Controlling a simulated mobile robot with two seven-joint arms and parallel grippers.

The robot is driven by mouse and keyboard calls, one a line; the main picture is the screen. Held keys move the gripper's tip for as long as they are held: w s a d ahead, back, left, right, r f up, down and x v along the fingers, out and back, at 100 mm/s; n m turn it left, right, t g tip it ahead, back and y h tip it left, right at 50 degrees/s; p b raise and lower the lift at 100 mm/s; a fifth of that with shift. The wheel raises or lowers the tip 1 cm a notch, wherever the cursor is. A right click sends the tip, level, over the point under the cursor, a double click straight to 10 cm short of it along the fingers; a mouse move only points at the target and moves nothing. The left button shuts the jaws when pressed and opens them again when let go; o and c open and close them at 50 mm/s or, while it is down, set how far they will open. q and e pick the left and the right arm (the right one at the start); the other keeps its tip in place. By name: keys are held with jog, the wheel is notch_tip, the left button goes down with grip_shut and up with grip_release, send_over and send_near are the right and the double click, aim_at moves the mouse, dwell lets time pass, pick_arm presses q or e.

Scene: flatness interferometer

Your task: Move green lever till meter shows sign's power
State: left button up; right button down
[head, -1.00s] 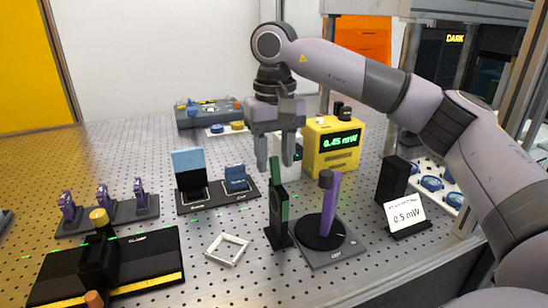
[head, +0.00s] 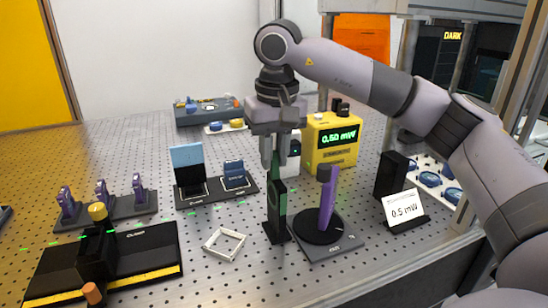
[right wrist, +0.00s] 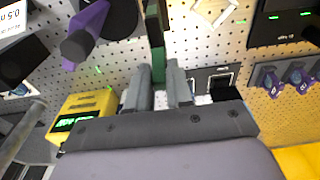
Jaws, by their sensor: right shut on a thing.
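The green lever (head: 275,166) rises from a dark upright post (head: 276,205) on the perforated table. My right gripper (head: 274,158) reaches down from above and is shut on the lever's top. In the right wrist view the green lever (right wrist: 157,50) runs up from between the two grey fingers (right wrist: 158,88). The yellow meter (head: 331,150) behind it shows 0.50 mW in green digits; it also shows in the right wrist view (right wrist: 85,103). The white sign (head: 404,207) at the right reads 0.5 mW. My left gripper is out of view.
A purple lever (head: 328,200) on a black disc stands close to the right of the green one. A white square frame (head: 224,245) lies to the left. Blue-panelled mounts (head: 188,165) and a black clamp base (head: 150,262) stand further left.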

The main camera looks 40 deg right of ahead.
aim_at(276, 164)
jog(key=c, duration=1.1)
grip_release()
jog(key=shift+r, duration=0.1)
jog(key=r, duration=0.7)
jog(key=shift+s+a, duration=0.1)
jog(key=shift+s, duration=0.25)
